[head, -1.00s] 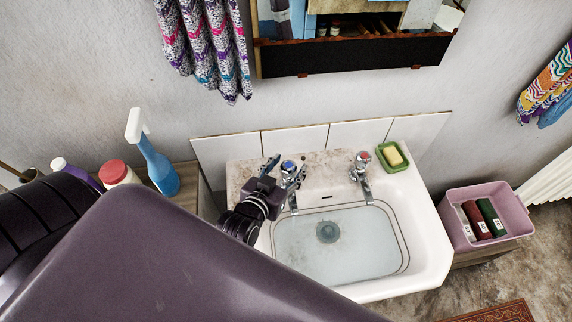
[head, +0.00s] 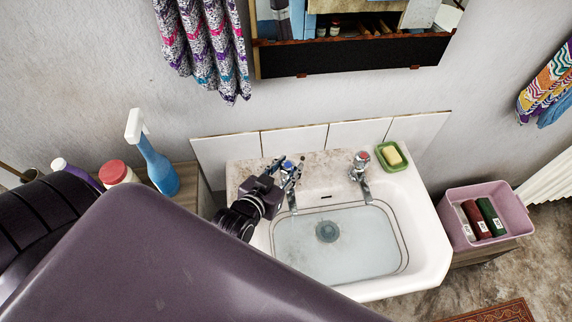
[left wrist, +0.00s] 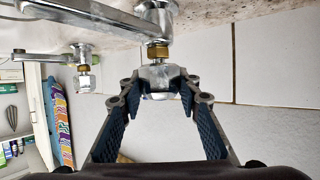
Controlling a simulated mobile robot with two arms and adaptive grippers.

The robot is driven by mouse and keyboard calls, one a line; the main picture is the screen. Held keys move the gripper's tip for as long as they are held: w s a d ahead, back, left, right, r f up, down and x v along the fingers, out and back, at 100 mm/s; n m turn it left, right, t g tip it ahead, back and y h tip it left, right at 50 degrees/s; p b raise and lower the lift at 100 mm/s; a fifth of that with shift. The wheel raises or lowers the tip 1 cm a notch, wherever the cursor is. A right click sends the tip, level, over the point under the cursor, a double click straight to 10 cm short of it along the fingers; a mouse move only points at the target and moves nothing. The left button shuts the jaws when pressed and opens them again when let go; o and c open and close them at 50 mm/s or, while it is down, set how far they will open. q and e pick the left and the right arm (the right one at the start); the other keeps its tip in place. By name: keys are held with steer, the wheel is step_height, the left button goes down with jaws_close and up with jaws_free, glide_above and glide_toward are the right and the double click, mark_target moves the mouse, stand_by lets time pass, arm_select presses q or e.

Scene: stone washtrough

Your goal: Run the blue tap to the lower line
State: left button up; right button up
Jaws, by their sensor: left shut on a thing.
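The blue tap (head: 288,164) stands at the back left of the white basin (head: 432,245), its blue top partly covered by my fingers. My left gripper (head: 287,172) is shut on its handle. In the left wrist view the fingers (left wrist: 160,84) hold the chrome handle (left wrist: 158,72) from both sides, below a brass collar. The spout (head: 292,201) points into the basin. Water (head: 340,240) lies in the basin over the dark drain. Thin dark lines (head: 376,205) run round the basin wall; I cannot tell exactly where the surface meets the lower one. My right gripper is not in view.
The red tap (head: 361,160) stands to the right, with a green soap dish (head: 391,156) beyond it. A pink tub (head: 480,198) is at the right. White tiles (head: 295,141) back the basin.

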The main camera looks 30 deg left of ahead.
arm_select(q)
steer(key=shift+a+m, duration=0.1)
steer(key=shift+m, duration=0.2)
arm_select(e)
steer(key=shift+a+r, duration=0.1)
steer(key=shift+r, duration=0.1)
arm_select(q)
steer(key=shift+m+h, duration=0.5)
steer(key=shift+h, duration=0.3)
steer(key=shift+f+m+g+h, duration=0.1)
steer(key=shift+m+g+h, duration=0.2)
steer(key=shift+m+h, duration=0.5)
steer(key=shift+m+g+h+b, duration=0.4)
steer(key=shift+m+h+b, duration=0.35)
steer(key=shift+h, duration=0.35)
steer(key=shift+m+g+h+b, duration=0.3)
steer(key=shift+m+h+b, duration=0.3)
steer(key=shift+m, duration=0.15)
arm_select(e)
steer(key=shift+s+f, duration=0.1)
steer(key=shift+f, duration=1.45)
arm_select(q)
steer(key=o, duration=0.9)
steer(key=shift+o, duration=1.3)
steer(key=shift+a, duration=0.1)
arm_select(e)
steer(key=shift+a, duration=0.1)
